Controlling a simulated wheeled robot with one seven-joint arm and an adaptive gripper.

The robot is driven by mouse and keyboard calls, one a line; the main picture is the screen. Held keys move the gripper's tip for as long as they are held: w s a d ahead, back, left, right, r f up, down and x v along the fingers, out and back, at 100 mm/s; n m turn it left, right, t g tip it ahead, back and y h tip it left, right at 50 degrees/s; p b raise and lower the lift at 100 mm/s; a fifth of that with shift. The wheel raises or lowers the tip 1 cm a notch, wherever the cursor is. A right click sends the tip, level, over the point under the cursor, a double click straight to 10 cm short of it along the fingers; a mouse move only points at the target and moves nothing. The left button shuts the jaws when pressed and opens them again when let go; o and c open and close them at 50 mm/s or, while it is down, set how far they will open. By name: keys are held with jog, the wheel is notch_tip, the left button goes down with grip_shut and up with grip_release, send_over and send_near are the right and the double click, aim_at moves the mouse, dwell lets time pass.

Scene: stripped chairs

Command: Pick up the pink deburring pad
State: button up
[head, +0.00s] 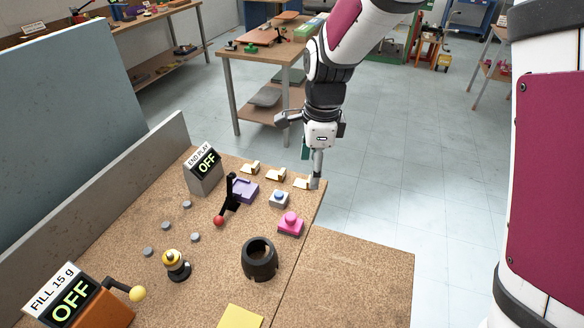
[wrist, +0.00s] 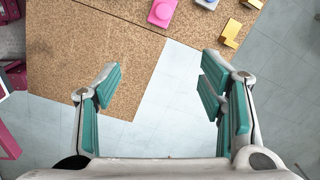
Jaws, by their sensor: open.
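The pink deburring pad (head: 290,224) is a square pink block with a rounded knob on top. It sits on the cork bench top near its right edge. In the wrist view the pad (wrist: 162,12) shows at the top edge, partly cut off. My gripper (head: 312,168) is above the bench's far right corner, beyond the pad. In the wrist view my gripper (wrist: 163,76) has its teal-lined fingers wide apart with nothing between them. The pad is ahead of the fingertips and apart from them.
A grey block with a blue knob (head: 279,199), brass pieces (head: 275,174) and a purple block (head: 245,190) sit near the pad. A black ring (head: 260,260) stands in front of it. A black lever with a red ball (head: 219,220) rises to the left. Bare cork lies at right.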

aim_at(291, 216)
jog(key=a+f+m, duration=0.1)
jog(key=f, duration=0.4)
jog(key=w+a+f+m+p, duration=0.1)
jog(key=a+f+m, duration=0.1)
jog(key=f, duration=0.4)
jog(key=a+f+m+p, duration=0.1)
jog(key=a+f, duration=0.1)
jog(key=f, duration=0.3)
jog(key=shift+w+f+g+h, duration=0.2)
jog(key=shift+f+g+h, duration=0.1)
jog(key=shift+f+h, duration=0.1)
jog(key=shift+w+f+p, duration=0.15)
jog(key=shift+f+p, duration=0.25)
jog(key=shift+f, duration=2.25)
jog(key=shift+c, duration=0.5)
jog(key=shift+d, duration=0.1)
jog(key=c, duration=1.3)
jog(key=shift+r, duration=0.1)
